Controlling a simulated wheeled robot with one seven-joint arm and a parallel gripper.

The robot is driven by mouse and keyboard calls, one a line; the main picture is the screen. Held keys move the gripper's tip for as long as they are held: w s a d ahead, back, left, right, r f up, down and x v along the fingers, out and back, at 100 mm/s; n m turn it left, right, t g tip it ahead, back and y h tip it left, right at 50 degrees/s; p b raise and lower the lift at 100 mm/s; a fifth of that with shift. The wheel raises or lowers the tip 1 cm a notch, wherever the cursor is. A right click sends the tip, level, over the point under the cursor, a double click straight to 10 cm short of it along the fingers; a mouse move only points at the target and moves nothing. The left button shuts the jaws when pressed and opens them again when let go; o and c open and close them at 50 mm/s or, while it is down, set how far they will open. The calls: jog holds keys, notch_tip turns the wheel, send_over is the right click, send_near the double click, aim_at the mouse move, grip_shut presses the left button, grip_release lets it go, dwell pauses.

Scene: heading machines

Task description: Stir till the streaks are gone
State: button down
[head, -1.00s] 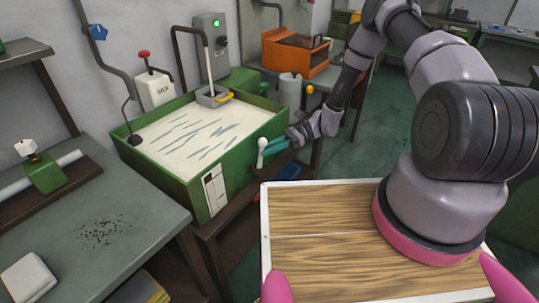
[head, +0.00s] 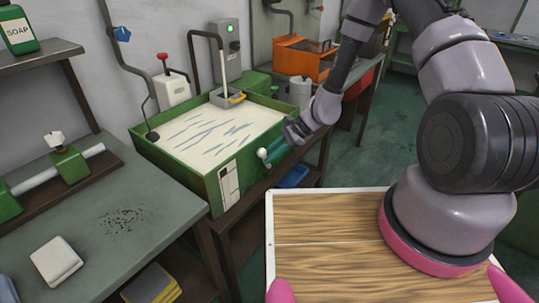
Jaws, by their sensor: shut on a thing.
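The green tank (head: 206,178) stands left of centre on a bench. Its pale, creamy liquid (head: 205,138) shows several blue-grey streaks across the surface. My gripper (head: 272,156), with teal fingers, is at the tank's right front side. It is shut on a white, round-knobbed handle (head: 262,153) there; the fingers hide part of the handle. A white box with a red-topped lever (head: 174,88) stands behind the tank.
A grey bench (head: 95,225) with dark specks and a white block (head: 56,261) is at the left. A grey box with a green light (head: 227,50) is on the wall. An orange machine (head: 296,62) stands beyond. My wooden-topped base fills the front.

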jog(key=shift+s+f, duration=0.1)
dwell(0.3)
jog(key=c, duration=1.1)
grip_release()
jog(key=shift+o, duration=0.2)
jog(key=v, duration=1)
jog(key=shift+d+r, duration=0.2)
jog(key=shift+r, duration=0.15)
